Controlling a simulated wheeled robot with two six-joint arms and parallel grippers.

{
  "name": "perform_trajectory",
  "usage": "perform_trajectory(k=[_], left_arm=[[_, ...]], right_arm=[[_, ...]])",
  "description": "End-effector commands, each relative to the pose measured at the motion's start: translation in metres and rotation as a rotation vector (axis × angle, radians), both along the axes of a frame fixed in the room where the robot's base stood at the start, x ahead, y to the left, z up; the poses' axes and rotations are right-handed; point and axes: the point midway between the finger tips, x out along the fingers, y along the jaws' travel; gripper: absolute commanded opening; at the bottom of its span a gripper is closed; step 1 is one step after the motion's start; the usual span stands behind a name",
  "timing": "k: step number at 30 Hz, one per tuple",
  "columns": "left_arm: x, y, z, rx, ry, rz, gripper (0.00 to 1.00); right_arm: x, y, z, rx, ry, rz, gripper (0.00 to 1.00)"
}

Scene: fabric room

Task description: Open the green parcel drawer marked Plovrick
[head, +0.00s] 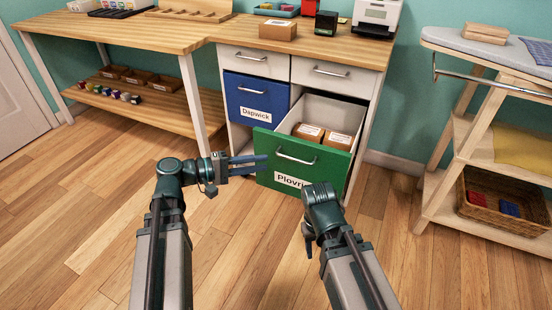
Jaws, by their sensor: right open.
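The green drawer (318,168) has a white label reading "Plovri…", with the end of the word hidden behind my right arm. My right gripper (308,242) is open, pointing down in front of the drawer's lower right part, apart from the handle.
A shut blue drawer (254,97) labelled Dapwick is left of the green one, with white drawers (333,74) above. A wooden workbench (120,32) stands at left. A shelf cart (468,132) with a wicker basket (500,214) stands at right. The wooden floor in front is clear.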

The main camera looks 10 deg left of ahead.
Motion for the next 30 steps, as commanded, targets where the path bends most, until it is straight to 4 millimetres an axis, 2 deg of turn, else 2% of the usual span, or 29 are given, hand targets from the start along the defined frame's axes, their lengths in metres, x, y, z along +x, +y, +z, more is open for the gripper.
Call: perform_trajectory(k=[3, 9, 23, 26, 29, 30], left_arm=[[-0.007, 0.016, 0.003, 0.000, -0.001, 0.003, 0.25], [-0.013, 0.027, 0.004, 0.001, -0.001, 0.001, 0.25], [-0.014, 0.028, 0.004, 0.000, -0.001, 0.000, 0.25], [-0.015, 0.024, 0.002, 0.015, 0.005, -0.010, 0.25], [-0.021, 0.003, -0.010, 0.097, 0.029, -0.065, 0.25], [-0.026, -0.010, -0.020, 0.155, 0.045, -0.101, 0.25]], right_arm=[[0.000, 0.000, 0.003, 0.000, 0.000, 0.001, 0.50], [0.000, 0.000, 0.005, 0.000, 0.000, 0.001, 0.50], [0.000, 0.000, 0.004, 0.000, 0.000, 0.001, 0.50], [0.000, 0.000, 0.006, 0.000, 0.000, 0.001, 0.50], [0.000, 0.000, 0.011, 0.000, 0.000, 0.001, 0.50], [0.000, 0.000, 0.014, 0.000, 0.000, 0.002, 0.50]])
